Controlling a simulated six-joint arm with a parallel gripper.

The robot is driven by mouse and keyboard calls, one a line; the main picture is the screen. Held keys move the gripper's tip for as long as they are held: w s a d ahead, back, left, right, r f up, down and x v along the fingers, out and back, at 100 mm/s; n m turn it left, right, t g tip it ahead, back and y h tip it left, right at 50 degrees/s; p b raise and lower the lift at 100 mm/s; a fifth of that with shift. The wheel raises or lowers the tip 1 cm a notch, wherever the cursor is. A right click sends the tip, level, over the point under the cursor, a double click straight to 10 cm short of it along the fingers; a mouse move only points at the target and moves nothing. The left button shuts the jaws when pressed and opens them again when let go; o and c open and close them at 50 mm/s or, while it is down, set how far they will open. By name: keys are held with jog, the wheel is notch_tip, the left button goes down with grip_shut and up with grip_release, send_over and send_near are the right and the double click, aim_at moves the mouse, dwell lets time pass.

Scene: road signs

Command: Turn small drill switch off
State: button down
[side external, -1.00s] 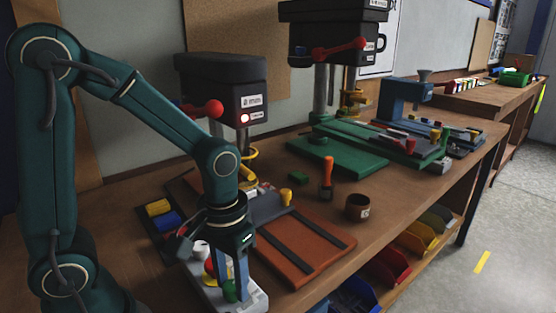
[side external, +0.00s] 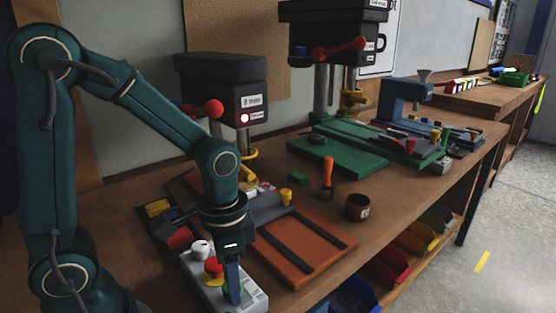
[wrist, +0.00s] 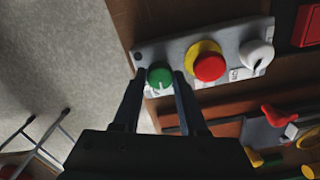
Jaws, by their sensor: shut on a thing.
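A grey control box (wrist: 145,52) lies at the bench's front edge. It carries a green knob (wrist: 159,78) with a white mark, a red button (wrist: 209,68) on a yellow collar, and a white knob (wrist: 256,56). My gripper (wrist: 160,74) is over the box with its fingers on both sides of the green knob, shut on it. In the side external view my gripper (side external: 233,292) points down at the near end of the box and mostly hides the green knob. The small drill (side external: 222,85) stands behind, with a red lamp lit on its front.
An orange-brown board (side external: 300,245) with dark strips lies right of the box. A brown cup (side external: 358,207) and an orange-handled tool (side external: 327,175) stand beyond it. A larger drill press (side external: 335,45) stands further back. Coloured bins (side external: 385,265) sit on the shelf below.

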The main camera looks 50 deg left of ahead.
jog(key=m, duration=0.5)
dwell(0.6)
jog(key=c, duration=0.7)
grip_release()
jog(key=shift+c, duration=0.2)
jog(key=shift+r, duration=2.6)
